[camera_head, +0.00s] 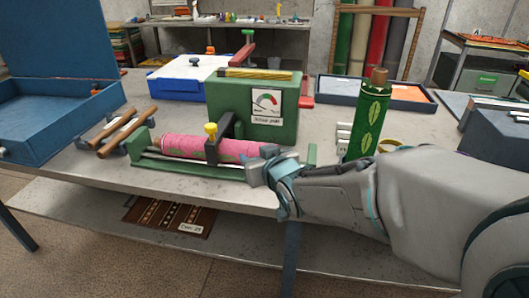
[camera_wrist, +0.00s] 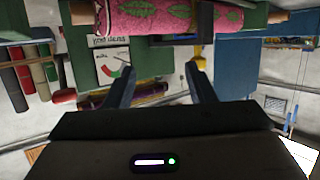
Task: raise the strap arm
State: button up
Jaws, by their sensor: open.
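A pink patterned roll (camera_head: 185,146) lies in a green cradle (camera_head: 137,147) at the front of the bench. A dark strap arm (camera_head: 226,126) with a yellow knob (camera_head: 210,129) sits across the roll's middle. My gripper (camera_head: 260,164) is open and empty, beside the right part of the roll. In the wrist view, which is upside down, my fingers (camera_wrist: 160,80) are apart and the pink roll (camera_wrist: 165,17) is above them. The yellow knob (camera_wrist: 197,50) shows by the right fingertip; I cannot tell whether they touch.
A green box with a gauge (camera_head: 268,105) stands behind the roll. A green leaf-patterned roll (camera_head: 364,125) stands upright to the right. Two wooden-handled tools (camera_head: 125,133) and an open blue box (camera_head: 50,128) are at left. A blue-and-white case (camera_head: 178,80) is behind.

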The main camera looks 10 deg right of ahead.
jog(key=shift+s+d+f+m+g+h+p, duration=0.1)
jog(key=shift+s+d+m+g+h+p, duration=0.25)
jog(key=shift+s+d+g, duration=0.35)
jog(key=shift+w+d, duration=0.1)
jog(key=shift+w, duration=0.05)
